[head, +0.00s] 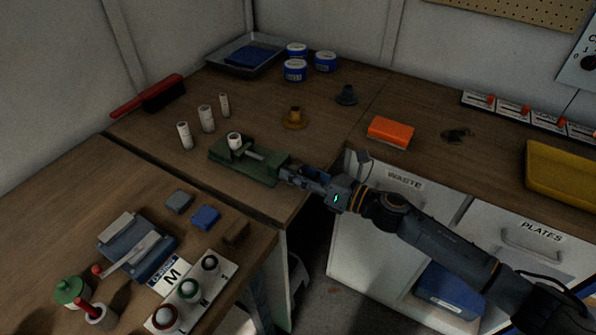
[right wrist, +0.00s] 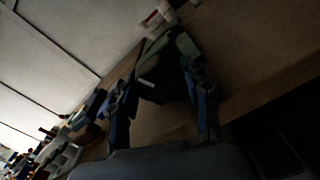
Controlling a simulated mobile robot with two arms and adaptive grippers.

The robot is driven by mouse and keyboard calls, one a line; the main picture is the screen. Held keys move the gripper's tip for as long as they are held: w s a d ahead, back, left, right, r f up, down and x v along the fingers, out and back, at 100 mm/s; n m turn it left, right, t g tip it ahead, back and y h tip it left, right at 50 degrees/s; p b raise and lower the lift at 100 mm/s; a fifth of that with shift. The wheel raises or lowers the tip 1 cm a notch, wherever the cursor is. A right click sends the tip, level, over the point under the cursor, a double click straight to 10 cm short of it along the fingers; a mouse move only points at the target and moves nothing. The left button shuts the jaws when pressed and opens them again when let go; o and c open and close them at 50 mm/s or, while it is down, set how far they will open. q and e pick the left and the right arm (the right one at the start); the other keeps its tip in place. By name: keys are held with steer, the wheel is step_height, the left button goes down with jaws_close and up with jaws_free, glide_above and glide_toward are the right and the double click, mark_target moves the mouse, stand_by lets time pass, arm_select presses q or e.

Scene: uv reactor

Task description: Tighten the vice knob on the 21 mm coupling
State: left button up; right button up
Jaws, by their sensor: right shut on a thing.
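The green vice (head: 228,157) lies near the front edge of the far bench, and its body also shows in the right wrist view (right wrist: 180,50). A short white coupling (head: 235,140) stands upright at the vice's left end, by the jaws. A pale screw runs from there to the right end block. My right gripper (head: 291,174) is at the vice's right end, shut on the vice knob. The fingers mostly hide the knob; the wrist view, dark, shows them either side of the vice's end (right wrist: 161,78). My left gripper is not in view.
Several white cylinders (head: 207,118) stand behind the vice. A gap separates the near bench (head: 75,200) from the far one.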

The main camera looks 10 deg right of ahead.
steer(key=o, duration=1.1)
steer(key=shift+o, duration=0.3)
